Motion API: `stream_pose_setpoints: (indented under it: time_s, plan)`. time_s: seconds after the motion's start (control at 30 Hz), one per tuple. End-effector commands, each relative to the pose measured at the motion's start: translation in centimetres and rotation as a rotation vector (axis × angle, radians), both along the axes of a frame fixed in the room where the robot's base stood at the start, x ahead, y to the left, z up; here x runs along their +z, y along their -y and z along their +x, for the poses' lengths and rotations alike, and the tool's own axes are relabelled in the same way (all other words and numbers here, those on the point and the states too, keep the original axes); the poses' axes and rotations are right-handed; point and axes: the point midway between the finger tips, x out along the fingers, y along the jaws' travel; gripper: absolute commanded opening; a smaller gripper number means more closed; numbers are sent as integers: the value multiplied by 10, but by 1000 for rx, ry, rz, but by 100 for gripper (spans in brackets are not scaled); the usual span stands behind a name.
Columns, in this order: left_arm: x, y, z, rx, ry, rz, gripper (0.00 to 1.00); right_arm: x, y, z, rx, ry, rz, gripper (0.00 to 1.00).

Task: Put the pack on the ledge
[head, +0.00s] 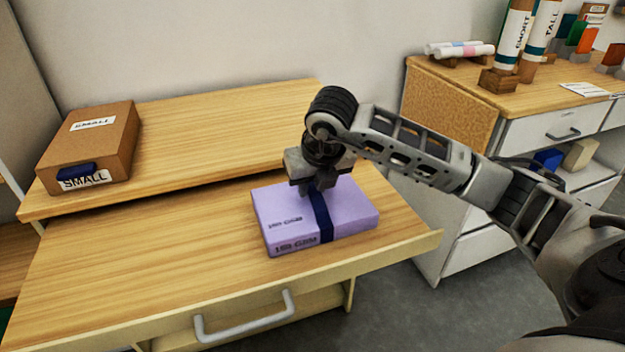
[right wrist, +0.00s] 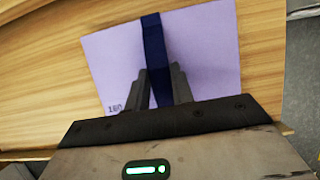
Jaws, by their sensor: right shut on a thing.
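The pack (head: 285,210) is a flat lilac box with a dark blue band (head: 321,215) around it and dark print on its top and front. It lies flat at the right part of the lower wooden surface (head: 150,260), just in front of the raised wooden ledge (head: 220,125). My right gripper (head: 318,188) comes down on it from above, shut on the band. In the right wrist view the two fingers (right wrist: 160,90) pinch the band on the pack (right wrist: 212,45). I cannot tell whether the pack touches the surface. My left gripper is not in view.
A brown box (head: 105,140) labelled SMALL stands at the ledge's left end. The ledge's middle is clear. A handle (head: 245,318) is on the front below. At the right, a cabinet (head: 500,125) carries labelled tubes (head: 515,35) and rolls (head: 460,48).

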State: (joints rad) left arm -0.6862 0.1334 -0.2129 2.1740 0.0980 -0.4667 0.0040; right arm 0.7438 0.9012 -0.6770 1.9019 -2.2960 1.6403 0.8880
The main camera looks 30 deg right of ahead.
Motion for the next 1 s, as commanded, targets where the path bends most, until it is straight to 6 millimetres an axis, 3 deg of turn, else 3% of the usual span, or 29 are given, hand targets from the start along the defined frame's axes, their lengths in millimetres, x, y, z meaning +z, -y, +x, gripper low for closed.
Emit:
stream_pose_setpoints:
  time_s: [0.07, 0.1, 0.17, 0.57, 1.0]
  plan:
    - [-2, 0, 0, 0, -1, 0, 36, 1, 0, 1, 0, 9, 1, 0]
    - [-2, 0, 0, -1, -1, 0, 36, -1, 0, 0, 0, 0, 0, 32]
    - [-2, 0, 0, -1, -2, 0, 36, -1, 0, 0, 0, 0, 0, 45]
    - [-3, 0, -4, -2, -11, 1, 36, 8, -1, -2, 1, 3, 1, 45]
    - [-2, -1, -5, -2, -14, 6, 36, 89, -8, -35, 1, 5, -1, 45]
